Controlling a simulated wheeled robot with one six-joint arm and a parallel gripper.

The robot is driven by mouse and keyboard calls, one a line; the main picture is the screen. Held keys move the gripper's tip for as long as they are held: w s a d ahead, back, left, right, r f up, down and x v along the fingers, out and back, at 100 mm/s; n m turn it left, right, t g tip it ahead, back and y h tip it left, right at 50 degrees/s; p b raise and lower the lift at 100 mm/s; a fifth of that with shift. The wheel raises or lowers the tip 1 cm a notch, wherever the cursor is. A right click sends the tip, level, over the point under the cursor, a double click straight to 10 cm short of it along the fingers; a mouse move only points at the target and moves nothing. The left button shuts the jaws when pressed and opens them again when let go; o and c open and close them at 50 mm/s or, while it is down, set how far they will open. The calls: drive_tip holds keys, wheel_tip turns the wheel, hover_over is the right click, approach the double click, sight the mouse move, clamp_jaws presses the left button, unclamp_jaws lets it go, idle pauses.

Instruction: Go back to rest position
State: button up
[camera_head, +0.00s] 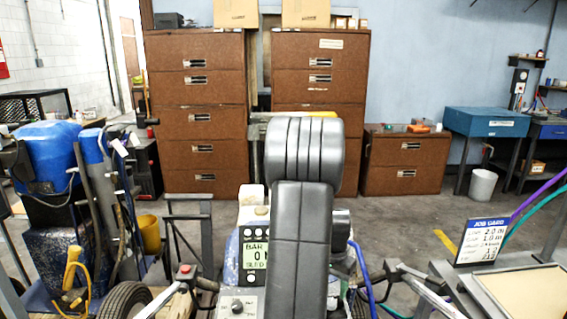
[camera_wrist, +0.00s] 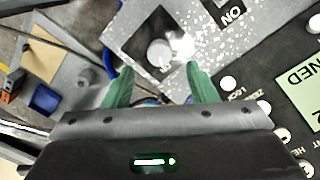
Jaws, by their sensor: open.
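My gripper (camera_wrist: 158,68) shows in the wrist view as two green fingers spread apart, with nothing held between them. A round light-grey knob (camera_wrist: 158,52) on a speckled grey panel (camera_wrist: 213,28) marked "ON" lies beyond the fingertips, in the gap between them. Whether a finger touches it I cannot tell. In the head view my dark arm rises through the middle and hides the gripper and part of the line striper. The striper's display (camera_head: 256,256) reads "BAR" and "0", and a black knob (camera_head: 237,306) sits on the panel below it.
A job card (camera_head: 480,241) stands on a bench at the right, near hoses. Brown drawer cabinets (camera_head: 198,120) line the back. Open floor lies between them and the striper.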

wheel_tip(320, 180, down, 5)
drive_tip(key=shift+f, duration=0.15)
idle(0.4)
